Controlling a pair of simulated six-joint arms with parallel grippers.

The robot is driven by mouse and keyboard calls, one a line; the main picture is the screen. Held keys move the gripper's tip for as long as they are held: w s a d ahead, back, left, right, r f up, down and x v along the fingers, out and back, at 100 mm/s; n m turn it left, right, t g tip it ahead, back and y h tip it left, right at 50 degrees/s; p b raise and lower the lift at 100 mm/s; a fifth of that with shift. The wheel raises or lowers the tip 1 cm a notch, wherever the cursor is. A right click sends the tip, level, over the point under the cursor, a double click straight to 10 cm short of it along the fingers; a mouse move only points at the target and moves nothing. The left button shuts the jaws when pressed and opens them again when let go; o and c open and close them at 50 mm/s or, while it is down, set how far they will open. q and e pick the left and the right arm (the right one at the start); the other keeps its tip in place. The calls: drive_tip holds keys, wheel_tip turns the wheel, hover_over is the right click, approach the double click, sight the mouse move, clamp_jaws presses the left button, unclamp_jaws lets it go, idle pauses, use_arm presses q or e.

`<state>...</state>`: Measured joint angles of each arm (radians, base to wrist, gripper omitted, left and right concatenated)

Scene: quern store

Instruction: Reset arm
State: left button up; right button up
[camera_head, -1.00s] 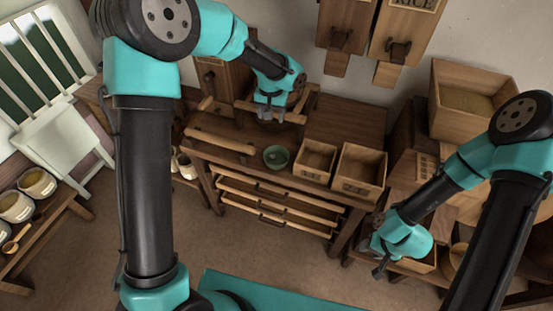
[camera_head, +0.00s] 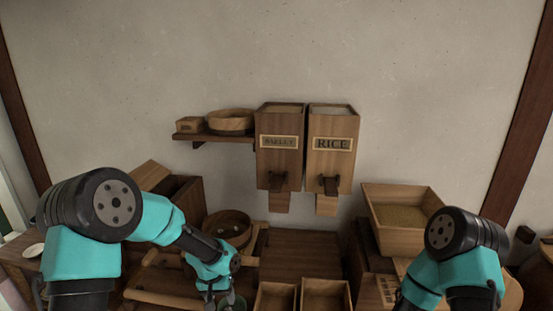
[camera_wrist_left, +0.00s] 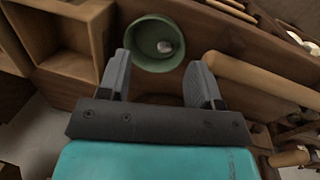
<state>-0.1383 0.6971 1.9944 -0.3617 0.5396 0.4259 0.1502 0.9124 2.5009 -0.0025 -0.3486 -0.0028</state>
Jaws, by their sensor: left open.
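My left gripper (camera_head: 217,300) reaches over the wooden workbench in the head view, close to a green bowl (camera_head: 239,303) at the bottom edge. In the left wrist view its two fingers (camera_wrist_left: 158,80) are apart with nothing between them. The green bowl (camera_wrist_left: 140,50) shows just beyond the fingertips and holds a small silvery round thing (camera_wrist_left: 165,46). My right arm shows at the lower right of the head view; its gripper is out of the picture.
Open wooden boxes (camera_head: 326,294) stand right of the bowl. A wooden rail (camera_wrist_left: 260,78) lies close to one finger. Two wall hoppers, one labelled RICE (camera_head: 332,165), hang at the back. A grain-filled box (camera_head: 397,240) stands at right. The bench's back middle (camera_head: 300,255) is clear.

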use_arm(q)
drive_tip(key=s+a+f+n+h, duration=0.1)
drive_tip(key=s+a+f, duration=0.1)
drive_tip(key=s+f, duration=0.6)
drive_tip(key=s+a+f+n+t+h, duration=0.1)
drive_tip(key=s+a+f, duration=0.1)
drive_tip(key=s+f, duration=0.7)
drive_tip(key=s, duration=0.4)
drive_tip(key=shift+s+a, duration=0.2)
drive_tip(key=shift+s, duration=0.1)
